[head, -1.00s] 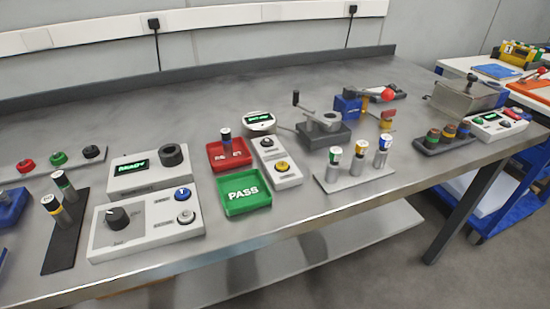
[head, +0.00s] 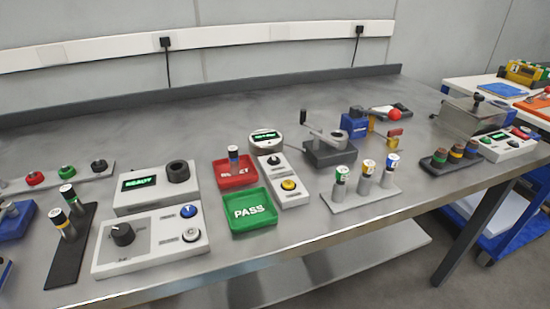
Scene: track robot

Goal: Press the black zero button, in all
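No label reading zero is legible, so I cannot tell which button is the zero one. A dark button (head: 274,160) sits on a small light-grey box (head: 291,197), behind a yellow button (head: 289,184). The box stands just in front of a round white device with a lit green display (head: 265,135). Another black button (head: 99,165) is at the right end of a grey strip, beside a green button (head: 67,172) and a red button (head: 35,178). Neither of my grippers shows in the head view.
A red tray (head: 223,177) and a green PASS tray (head: 237,228) lie left of the button box. A grey knob panel (head: 150,262) is further left. A lever fixture (head: 328,152) and a stand of capped cylinders (head: 352,205) are on the right. The bench's back is clear.

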